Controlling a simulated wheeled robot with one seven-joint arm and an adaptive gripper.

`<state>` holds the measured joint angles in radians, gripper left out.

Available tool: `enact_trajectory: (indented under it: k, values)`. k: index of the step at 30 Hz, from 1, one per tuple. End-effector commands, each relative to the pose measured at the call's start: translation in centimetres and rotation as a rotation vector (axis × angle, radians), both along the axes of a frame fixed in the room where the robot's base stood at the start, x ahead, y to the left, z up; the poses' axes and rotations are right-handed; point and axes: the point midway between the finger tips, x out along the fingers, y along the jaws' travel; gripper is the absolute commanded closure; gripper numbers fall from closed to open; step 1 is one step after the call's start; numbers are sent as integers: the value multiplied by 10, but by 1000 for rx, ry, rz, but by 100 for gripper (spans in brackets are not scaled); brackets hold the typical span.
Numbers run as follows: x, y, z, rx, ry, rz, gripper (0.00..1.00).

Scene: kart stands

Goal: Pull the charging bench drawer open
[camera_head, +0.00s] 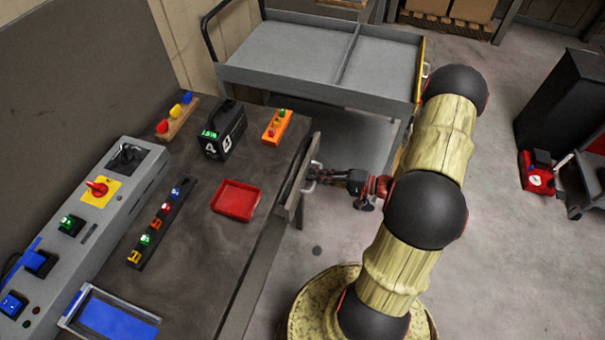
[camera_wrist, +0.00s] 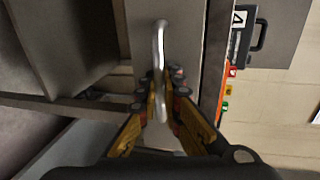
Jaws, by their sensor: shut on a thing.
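The charging bench (camera_head: 195,265) fills the left of the head view. Its grey drawer front (camera_head: 296,190) stands slightly out from the bench's right edge, and the inside of the drawer is not clearly visible. The drawer front also shows in the wrist view (camera_wrist: 190,30). A pale metal bar handle (camera_wrist: 159,42) runs up the middle of that view. My gripper (camera_head: 318,174) is at the drawer front. In the wrist view its fingers (camera_wrist: 161,92) are shut around the handle, one on each side.
On the bench are a red tray (camera_head: 237,200), a black numbered case (camera_head: 222,130), an orange block (camera_head: 277,126) and a grey control panel (camera_head: 85,225). A grey cart (camera_head: 290,55) stands behind. Bare floor (camera_head: 330,235) lies right of the drawer.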

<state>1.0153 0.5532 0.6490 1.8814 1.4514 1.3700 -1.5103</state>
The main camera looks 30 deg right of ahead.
Motion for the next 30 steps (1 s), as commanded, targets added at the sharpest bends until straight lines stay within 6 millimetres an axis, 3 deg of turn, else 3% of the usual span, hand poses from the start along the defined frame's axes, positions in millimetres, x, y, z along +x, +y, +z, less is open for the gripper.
enact_trajectory:
  k: [9,15,21,30]
  values:
    - [-81,-65,-2,-3,1,-8,100]
    - [-122,-96,-2,-2,2,-5,100]
    - [-148,-116,-2,-2,3,-3,100]
    - [-160,-125,-1,0,3,0,100]
